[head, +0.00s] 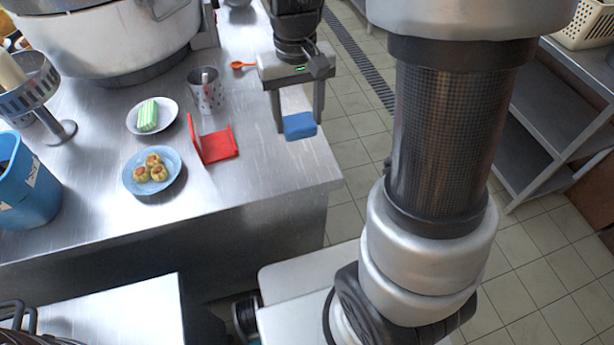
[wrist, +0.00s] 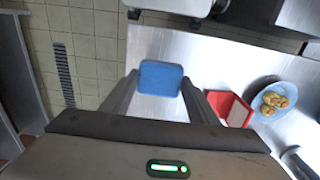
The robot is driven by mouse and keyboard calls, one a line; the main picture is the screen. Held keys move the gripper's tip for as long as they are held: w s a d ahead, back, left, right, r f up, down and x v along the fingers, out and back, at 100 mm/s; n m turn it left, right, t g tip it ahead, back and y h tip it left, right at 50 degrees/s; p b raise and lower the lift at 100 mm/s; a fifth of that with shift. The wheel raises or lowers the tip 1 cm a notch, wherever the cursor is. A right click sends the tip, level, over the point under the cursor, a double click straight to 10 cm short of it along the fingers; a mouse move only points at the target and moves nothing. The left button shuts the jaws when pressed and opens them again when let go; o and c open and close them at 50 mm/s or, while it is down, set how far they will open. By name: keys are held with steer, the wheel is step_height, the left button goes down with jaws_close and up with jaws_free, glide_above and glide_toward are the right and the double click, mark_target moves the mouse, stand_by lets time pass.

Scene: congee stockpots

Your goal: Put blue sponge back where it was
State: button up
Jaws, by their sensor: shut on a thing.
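The blue sponge (head: 299,126) is held between the fingertips of my gripper (head: 298,118). In the wrist view the sponge (wrist: 160,78) sits between the two fingers (wrist: 155,90). My gripper points down near the right edge of the steel counter (head: 250,180). How high the sponge is above the counter is hard to tell. To the left of the sponge stands a red holder (head: 216,147) with an upright side and a flat base; it also shows in the wrist view (wrist: 230,107), to the right of my gripper. No sponge is in it.
A metal perforated cup (head: 207,92) and an orange spoon (head: 243,65) stand behind the holder. Left are a plate with a green-striped item (head: 131,124), a blue plate (head: 172,187) of buns, and a blue bin (head: 24,195). A big pot (head: 105,45) stands behind. The counter front is bare.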

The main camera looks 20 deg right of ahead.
mark_target(304, 139)
steer(key=shift+s+d+f+b, duration=0.15)
steer(key=shift+s+f+b, duration=0.15)
steer(key=shift+s, duration=0.2)
steer(key=shift+s+d+f+b, duration=0.15)
steer(key=shift+s+f, duration=0.1)
steer(key=shift+s, duration=0.25)
step_height(304, 139, down, 5)
steer(key=shift+s+f+b, duration=0.1)
steer(key=shift+f+b, duration=0.05)
steer(key=shift+b, duration=0.55)
steer(key=shift+f+b, duration=0.6)
steer(key=shift+f, duration=1.35)
steer(key=shift+f, duration=0.1)
steer(key=shift+f, duration=0.15)
steer(key=o, duration=1)
